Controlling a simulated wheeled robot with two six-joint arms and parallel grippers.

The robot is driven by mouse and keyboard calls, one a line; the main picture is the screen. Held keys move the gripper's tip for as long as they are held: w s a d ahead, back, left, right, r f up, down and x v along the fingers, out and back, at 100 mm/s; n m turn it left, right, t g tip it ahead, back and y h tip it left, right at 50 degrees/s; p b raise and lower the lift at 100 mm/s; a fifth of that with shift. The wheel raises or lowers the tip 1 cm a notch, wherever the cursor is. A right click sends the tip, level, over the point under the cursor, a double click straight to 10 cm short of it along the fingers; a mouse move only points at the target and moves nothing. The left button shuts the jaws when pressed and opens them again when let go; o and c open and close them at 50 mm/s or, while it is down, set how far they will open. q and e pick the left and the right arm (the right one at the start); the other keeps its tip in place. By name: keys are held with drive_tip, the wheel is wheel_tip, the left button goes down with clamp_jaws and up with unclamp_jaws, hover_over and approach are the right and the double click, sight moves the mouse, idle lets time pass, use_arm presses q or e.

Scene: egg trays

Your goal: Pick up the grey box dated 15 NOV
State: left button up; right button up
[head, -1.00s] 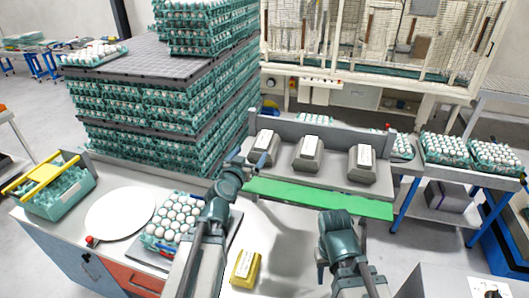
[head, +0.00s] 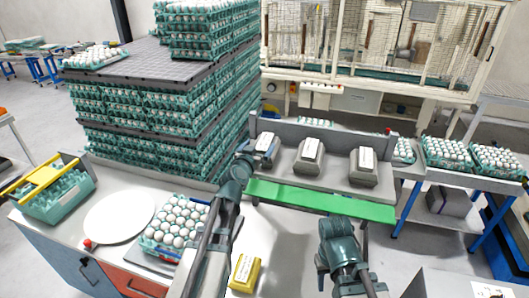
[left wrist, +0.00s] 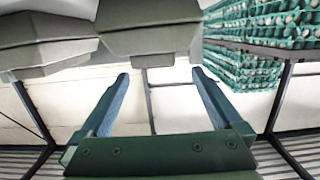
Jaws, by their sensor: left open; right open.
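Three grey boxes with white labels stand in a row on the grey shelf: a left one (head: 265,142), a middle one (head: 309,156) and a right one (head: 363,166). The label print is too small to read, so I cannot tell which is dated 15 NOV. My left gripper (left wrist: 160,76) is open and empty, at the left box in the head view. In the left wrist view a grey box (left wrist: 150,42) lies just beyond the fingertips, centred between them, and another grey box (left wrist: 40,45) is at the left. The right arm shows, but its fingers do not.
A green strip (head: 320,201) runs along the shelf's front. Tall stacks of egg trays (head: 150,110) rise at the left. An egg tray (head: 178,222) and a yellow box (head: 244,272) lie on the near table, by a white round plate (head: 118,215).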

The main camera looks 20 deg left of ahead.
sight(263, 144)
use_arm(q)
drive_tip(key=shift+w+f, duration=0.2)
drive_tip(key=shift+w, duration=0.05)
drive_tip(key=w, duration=0.1)
drive_tip(key=w+f+b, duration=0.1)
drive_tip(key=w, duration=0.2)
drive_tip(key=shift+w+d+f+b, duration=0.2)
drive_tip(key=shift+w+f+b, duration=0.1)
drive_tip(key=shift+b, duration=0.1)
drive_tip(key=shift+s, duration=0.1)
clamp_jaws()
